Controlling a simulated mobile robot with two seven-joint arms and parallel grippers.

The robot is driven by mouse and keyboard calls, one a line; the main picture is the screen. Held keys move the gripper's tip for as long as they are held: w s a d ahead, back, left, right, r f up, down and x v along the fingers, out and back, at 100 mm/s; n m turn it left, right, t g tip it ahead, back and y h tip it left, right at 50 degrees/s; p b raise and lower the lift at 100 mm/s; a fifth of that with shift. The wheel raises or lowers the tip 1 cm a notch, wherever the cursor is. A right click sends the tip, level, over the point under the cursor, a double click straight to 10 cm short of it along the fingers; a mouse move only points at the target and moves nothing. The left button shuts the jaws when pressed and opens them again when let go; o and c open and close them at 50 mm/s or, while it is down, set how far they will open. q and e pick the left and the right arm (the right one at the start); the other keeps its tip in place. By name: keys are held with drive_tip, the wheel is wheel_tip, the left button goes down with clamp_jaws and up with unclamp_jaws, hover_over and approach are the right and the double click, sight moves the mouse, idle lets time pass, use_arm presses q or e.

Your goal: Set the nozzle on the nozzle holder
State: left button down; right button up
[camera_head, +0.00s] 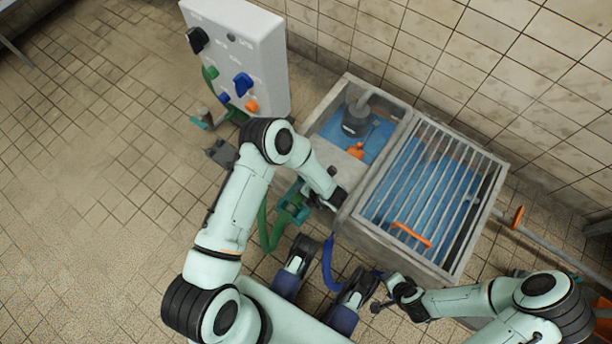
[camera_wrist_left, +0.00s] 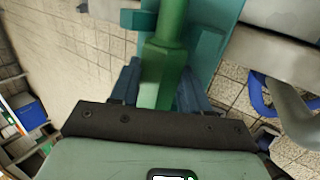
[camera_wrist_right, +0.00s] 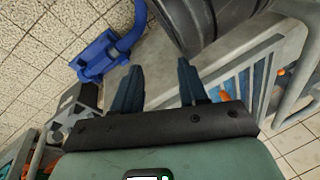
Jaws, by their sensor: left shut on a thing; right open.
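My left gripper (camera_wrist_left: 155,88) is shut on the green nozzle (camera_wrist_left: 166,58), whose shaft runs up between the fingers in the left wrist view. The teal nozzle holder (camera_wrist_left: 214,32) lies directly behind and beside it. I cannot tell whether the nozzle is seated in the holder or only in front of it. In the head view the teal holder (camera_head: 292,208) is at the tank's left side, close to my left wrist, and the nozzle is not clear there. My right gripper (camera_wrist_right: 157,85) is open and empty, low in front of the tank.
A grey tank has a barred lid (camera_head: 435,190) with an orange handle (camera_head: 411,235). A green hose (camera_head: 268,232) hangs near the left arm. A blue hose (camera_head: 328,262) and blue fitting (camera_wrist_right: 95,58) are near the right gripper. A white control panel (camera_head: 240,55) stands behind; left floor is clear.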

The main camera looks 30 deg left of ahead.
use_arm(q)
drive_tip(key=shift+c, duration=2.3)
unclamp_jaws()
drive_tip(key=p+v, duration=0.1)
drive_tip(key=v, duration=0.2)
drive_tip(key=shift+d+r, duration=0.1)
drive_tip(key=shift+r, duration=0.2)
drive_tip(key=p+v, duration=0.3)
drive_tip(key=v, duration=0.7)
use_arm(e)
drive_tip(key=s+a+r+g+y, duration=0.1)
drive_tip(key=s+a+r, duration=0.2)
drive_tip(key=r, duration=0.2)
drive_tip(key=shift+s, duration=0.2)
use_arm(q)
drive_tip(key=shift+s+f, duration=0.1)
